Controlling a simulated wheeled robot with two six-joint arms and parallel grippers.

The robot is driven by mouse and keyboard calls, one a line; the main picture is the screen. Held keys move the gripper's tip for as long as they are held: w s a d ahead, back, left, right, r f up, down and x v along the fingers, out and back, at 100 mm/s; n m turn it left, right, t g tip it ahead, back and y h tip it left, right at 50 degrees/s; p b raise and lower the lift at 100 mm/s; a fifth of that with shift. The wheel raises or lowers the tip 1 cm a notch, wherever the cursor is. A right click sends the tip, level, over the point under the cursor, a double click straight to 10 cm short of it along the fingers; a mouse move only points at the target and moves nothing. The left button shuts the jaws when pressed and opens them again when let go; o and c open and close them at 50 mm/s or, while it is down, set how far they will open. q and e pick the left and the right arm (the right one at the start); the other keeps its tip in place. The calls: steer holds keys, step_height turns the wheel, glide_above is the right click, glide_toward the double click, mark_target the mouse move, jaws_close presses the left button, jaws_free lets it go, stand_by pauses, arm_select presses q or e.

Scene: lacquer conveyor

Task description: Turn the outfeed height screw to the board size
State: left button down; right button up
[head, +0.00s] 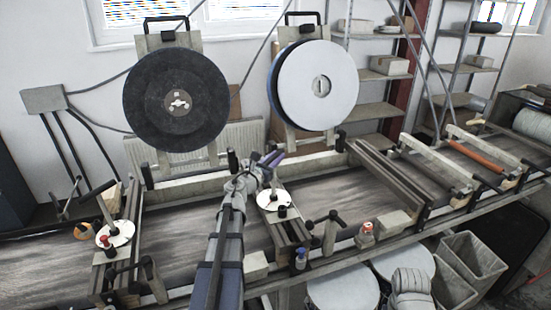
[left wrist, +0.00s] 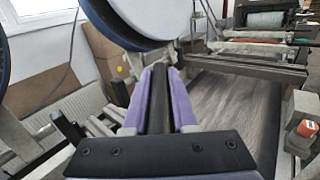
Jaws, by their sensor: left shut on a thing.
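My left gripper (head: 272,163) reaches over the conveyor in the head view, its purple fingers just above and behind a white dial disc (head: 267,203) on the middle cross beam. In the left wrist view its two purple fingers (left wrist: 160,78) are closed on a dark rod-like handle (left wrist: 158,112), which runs between them. The handle seems to belong to the crank over the white dial; my arm hides part of this. A similar white dial (head: 122,236) with an upright crank stands on the left cross beam. Any scale marks are too small to read. My right gripper is out of view.
A dark disc (head: 150,100) and a white disc (head: 325,85) stand behind the conveyor. The conveyor bed (head: 180,236) runs below my arm. A red-capped knob (head: 366,228) and posts line the front rail. Grey bins (head: 472,252) stand below right.

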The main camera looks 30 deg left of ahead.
arm_select(q)
steer(key=c, duration=0.7)
jaws_free()
steer(key=s, duration=0.7)
steer(key=shift+s, duration=0.35)
